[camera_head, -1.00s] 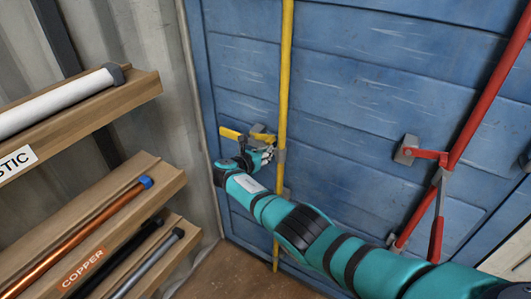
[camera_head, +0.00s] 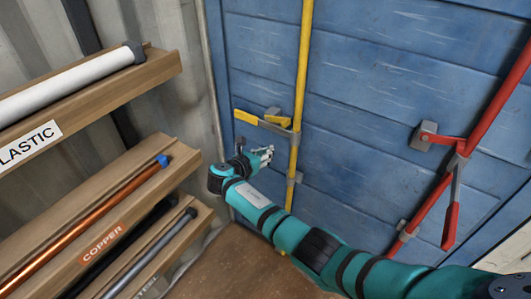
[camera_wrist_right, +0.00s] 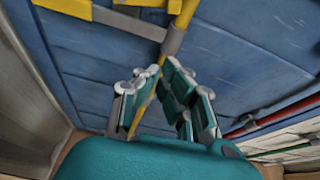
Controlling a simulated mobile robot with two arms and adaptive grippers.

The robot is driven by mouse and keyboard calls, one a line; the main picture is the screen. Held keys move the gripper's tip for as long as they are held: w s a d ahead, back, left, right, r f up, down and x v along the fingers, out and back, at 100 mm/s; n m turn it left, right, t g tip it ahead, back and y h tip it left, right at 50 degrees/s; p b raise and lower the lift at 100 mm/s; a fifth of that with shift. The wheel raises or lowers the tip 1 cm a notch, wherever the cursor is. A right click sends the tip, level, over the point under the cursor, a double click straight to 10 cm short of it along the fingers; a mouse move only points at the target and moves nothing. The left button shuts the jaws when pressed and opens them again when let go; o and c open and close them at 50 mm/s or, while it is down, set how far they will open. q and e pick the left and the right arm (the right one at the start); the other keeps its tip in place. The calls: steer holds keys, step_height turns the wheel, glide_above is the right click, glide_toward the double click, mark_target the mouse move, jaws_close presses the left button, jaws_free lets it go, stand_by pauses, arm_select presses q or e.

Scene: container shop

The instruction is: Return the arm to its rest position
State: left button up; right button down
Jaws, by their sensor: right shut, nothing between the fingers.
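My right arm (camera_head: 290,233) reaches in from the lower right of the head view. Its right gripper (camera_head: 265,155) is shut and empty, in front of the blue container door and just below the yellow handle (camera_head: 262,121). A gap shows between the fingers and the handle. In the right wrist view the fingers (camera_wrist_right: 158,80) converge, with the yellow bar (camera_wrist_right: 186,15) behind them and the yellow handle (camera_wrist_right: 65,6) at the top left. My left gripper is not in view.
The blue door (camera_head: 375,110) fills the right side. A red bar (camera_head: 490,90) with its red handle (camera_head: 451,225) is at the right. Wooden shelves (camera_head: 150,82) with pipes stand at the left, labelled plastic and copper. Brown floor (camera_head: 230,260) shows between shelves and door.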

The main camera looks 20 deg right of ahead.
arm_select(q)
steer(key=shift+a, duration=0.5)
arm_select(e)
steer(key=s+f+m+g+y+b, duration=0.1)
steer(key=s+f+m+y, duration=0.1)
steer(key=s+f, duration=0.75)
steer(key=s+f+m+g+y+b, duration=0.1)
steer(key=s+f+m+g+y, duration=0.2)
steer(key=f, duration=1.1)
steer(key=s+f+m+y+b, duration=0.1)
steer(key=s+f+m+y, duration=0.1)
steer(key=s+f, duration=0.75)
arm_select(q)
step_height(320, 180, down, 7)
steer(key=b, duration=0.4)
arm_select(e)
steer(key=s+f+m+g+y, duration=0.1)
steer(key=s+f+m, duration=0.4)
steer(key=s, duration=0.7)
steer(key=s+d+f+m+g+y, duration=0.1)
steer(key=s+f+m+y, duration=0.1)
steer(key=s+f+m, duration=0.4)
steer(key=s+f+m+g+y, duration=0.1)
steer(key=s+f+m, duration=0.4)
steer(key=s+f, duration=0.6)
steer(key=s, duration=0.9)
steer(key=shift+d+m+g, duration=0.3)
steer(key=shift+d, duration=0.05)
